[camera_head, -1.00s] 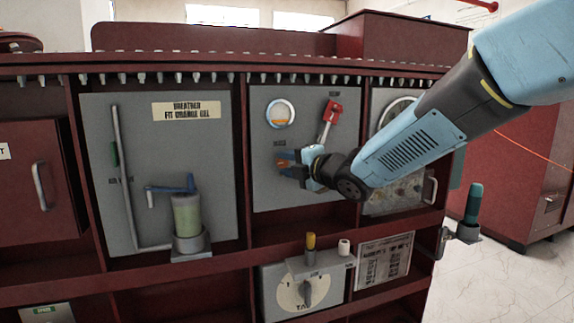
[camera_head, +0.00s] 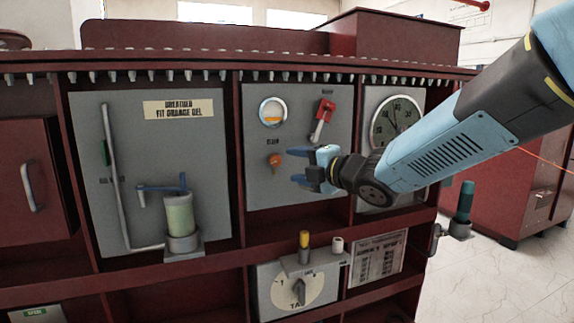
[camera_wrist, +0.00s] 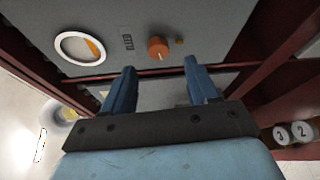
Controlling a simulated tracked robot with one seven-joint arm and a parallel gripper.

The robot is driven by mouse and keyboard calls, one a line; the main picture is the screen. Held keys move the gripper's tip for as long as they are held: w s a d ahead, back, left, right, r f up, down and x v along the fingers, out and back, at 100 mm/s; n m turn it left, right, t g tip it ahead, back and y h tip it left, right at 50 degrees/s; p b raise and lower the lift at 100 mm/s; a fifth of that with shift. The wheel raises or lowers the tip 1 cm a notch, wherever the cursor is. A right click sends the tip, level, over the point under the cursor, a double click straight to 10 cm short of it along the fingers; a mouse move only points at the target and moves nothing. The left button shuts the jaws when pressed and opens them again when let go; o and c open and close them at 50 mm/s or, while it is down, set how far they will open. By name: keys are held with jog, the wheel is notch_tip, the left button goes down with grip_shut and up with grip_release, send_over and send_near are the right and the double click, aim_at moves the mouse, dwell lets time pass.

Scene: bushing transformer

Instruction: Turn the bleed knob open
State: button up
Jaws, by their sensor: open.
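The bleed knob is a small orange knob (camera_head: 275,159) on the grey middle panel, below a round gauge and under a small label. In the wrist view the orange knob (camera_wrist: 158,47) shows ahead of the fingertips, near the middle between them, with a pale mark on its face. My gripper (camera_head: 297,166) is open and empty, to the right of the knob and apart from it. Its two blue fingers (camera_wrist: 160,75) are spread in the wrist view, and nothing is between them.
A round sight gauge (camera_head: 272,112) and a red-handled lever (camera_head: 325,112) sit above the knob on the same panel. A large dial (camera_head: 398,122) is to the right, partly behind my arm. A red shelf edge runs below the panel.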

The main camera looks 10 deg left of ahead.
jog(key=v, duration=0.7)
jog(key=shift+s+d, duration=0.25)
jog(key=shift+a, duration=0.1)
